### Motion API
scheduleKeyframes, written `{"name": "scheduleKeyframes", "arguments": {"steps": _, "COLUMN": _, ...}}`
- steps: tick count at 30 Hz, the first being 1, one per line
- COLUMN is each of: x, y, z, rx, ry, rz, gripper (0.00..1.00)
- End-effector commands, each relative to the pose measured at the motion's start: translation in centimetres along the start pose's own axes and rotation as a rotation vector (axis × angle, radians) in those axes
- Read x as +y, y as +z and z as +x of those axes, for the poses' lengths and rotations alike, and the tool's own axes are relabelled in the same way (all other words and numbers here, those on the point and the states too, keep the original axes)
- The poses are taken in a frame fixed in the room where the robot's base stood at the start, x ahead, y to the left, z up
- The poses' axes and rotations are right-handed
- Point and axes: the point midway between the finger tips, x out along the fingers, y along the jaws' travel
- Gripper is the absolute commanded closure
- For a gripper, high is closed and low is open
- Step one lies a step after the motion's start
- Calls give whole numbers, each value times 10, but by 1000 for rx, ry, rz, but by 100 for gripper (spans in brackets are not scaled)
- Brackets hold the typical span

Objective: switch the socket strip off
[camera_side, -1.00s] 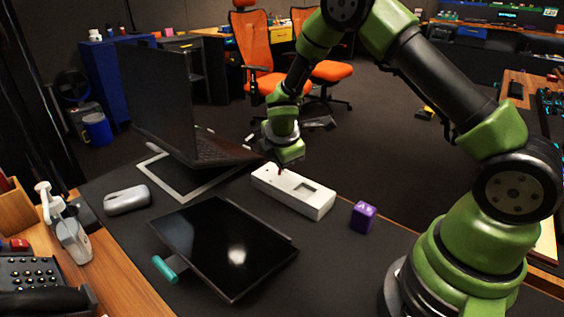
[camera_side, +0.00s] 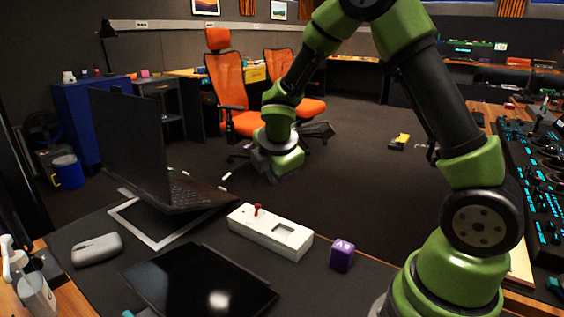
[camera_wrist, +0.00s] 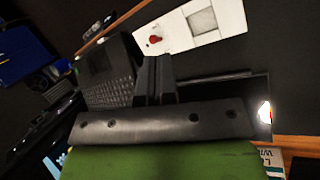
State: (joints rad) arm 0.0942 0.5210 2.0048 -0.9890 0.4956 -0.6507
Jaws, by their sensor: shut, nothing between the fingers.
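The socket strip (camera_side: 290,248) is a long white box on the dark desk mat in the side view, with a square recess toward its right end. A small red lever (camera_side: 257,210) stands up near its left end. My gripper (camera_side: 275,178) is shut and empty. It hangs above and beyond the strip, apart from it. In the wrist view, the strip (camera_wrist: 180,32) lies at the top, with the red lever (camera_wrist: 155,39) just above the shut fingers (camera_wrist: 155,68). I cannot tell the lever's switch position.
A purple cube (camera_side: 342,255) stands right of the strip. An open laptop (camera_side: 188,192) stands to the left. A dark tablet (camera_side: 190,285) lies in front, and a grey rounded case (camera_side: 97,249) lies at the left. The space above the strip is clear.

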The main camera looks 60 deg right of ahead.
Motion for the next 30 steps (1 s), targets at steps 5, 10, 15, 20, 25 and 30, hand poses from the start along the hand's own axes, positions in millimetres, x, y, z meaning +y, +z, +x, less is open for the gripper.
{"name": "scheduleKeyframes", "arguments": {"steps": 5, "x": 5, "y": 13, "z": -15, "rx": -1, "ry": 2, "rz": 3, "gripper": 100}}
{"name": "scheduleKeyframes", "arguments": {"steps": 10, "x": 5, "y": 17, "z": -19, "rx": -1, "ry": -1, "rz": 0, "gripper": 100}}
{"name": "scheduleKeyframes", "arguments": {"steps": 15, "x": 5, "y": 17, "z": -19, "rx": 0, "ry": -1, "rz": -1, "gripper": 100}}
{"name": "scheduleKeyframes", "arguments": {"steps": 20, "x": 5, "y": 17, "z": -22, "rx": 2, "ry": 2, "rz": 16, "gripper": 100}}
{"name": "scheduleKeyframes", "arguments": {"steps": 25, "x": -1, "y": 20, "z": -60, "rx": 41, "ry": 22, "rz": 241, "gripper": 100}}
{"name": "scheduleKeyframes", "arguments": {"steps": 30, "x": -30, "y": 24, "z": -123, "rx": 159, "ry": 11, "rz": 690, "gripper": 100}}
